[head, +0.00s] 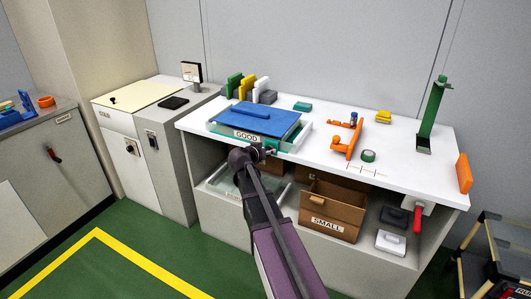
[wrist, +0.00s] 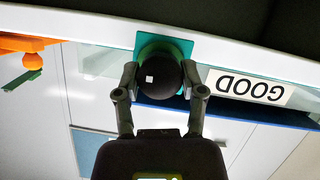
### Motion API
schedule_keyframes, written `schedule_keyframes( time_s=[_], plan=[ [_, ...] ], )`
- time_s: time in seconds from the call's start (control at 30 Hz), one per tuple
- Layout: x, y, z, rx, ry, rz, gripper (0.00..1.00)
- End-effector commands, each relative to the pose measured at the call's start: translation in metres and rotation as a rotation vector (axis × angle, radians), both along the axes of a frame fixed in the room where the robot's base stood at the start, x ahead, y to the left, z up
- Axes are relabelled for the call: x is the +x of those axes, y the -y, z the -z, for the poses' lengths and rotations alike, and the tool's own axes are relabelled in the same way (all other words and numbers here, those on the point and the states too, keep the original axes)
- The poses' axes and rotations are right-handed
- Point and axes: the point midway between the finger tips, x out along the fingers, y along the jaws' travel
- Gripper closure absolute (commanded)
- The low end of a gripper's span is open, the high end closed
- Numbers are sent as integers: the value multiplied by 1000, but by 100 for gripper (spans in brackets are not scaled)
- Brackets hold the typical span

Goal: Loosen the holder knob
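The holder knob (wrist: 160,74) is round and black with a small white mark on its face. It sits in front of a teal plate (wrist: 184,46) at the table's front edge in the wrist view. My gripper (wrist: 160,78) has one finger on each side of the knob, with the fingertips at or very near its sides. I cannot tell whether they press on it. In the head view my gripper (head: 266,149) is at the table front below the GOOD label (head: 246,134), and my arm hides the knob there.
A blue-lidded tray (head: 262,120) stands on the white table (head: 325,122) just behind my gripper. Orange fixtures (head: 347,142) and a green stand (head: 431,115) are to the right. A cardboard box (head: 333,208) marked SMALL is on the shelf below. Green floor lies in front.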

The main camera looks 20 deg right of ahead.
Motion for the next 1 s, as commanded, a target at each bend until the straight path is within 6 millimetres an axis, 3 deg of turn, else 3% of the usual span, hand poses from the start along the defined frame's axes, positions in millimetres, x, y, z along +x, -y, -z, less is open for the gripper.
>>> schedule_keyframes(
  time_s=[0.1,0.13,0.23,0.57,1.0],
  plan=[
    [0,1,0,-1,-1,3,95],
    [0,-13,0,-1,-1,-3,95],
    [0,-3,0,-1,-1,1,95],
    [1,2,1,-46,-54,4,95],
    [3,2,3,-241,-303,5,95]
  ],
)
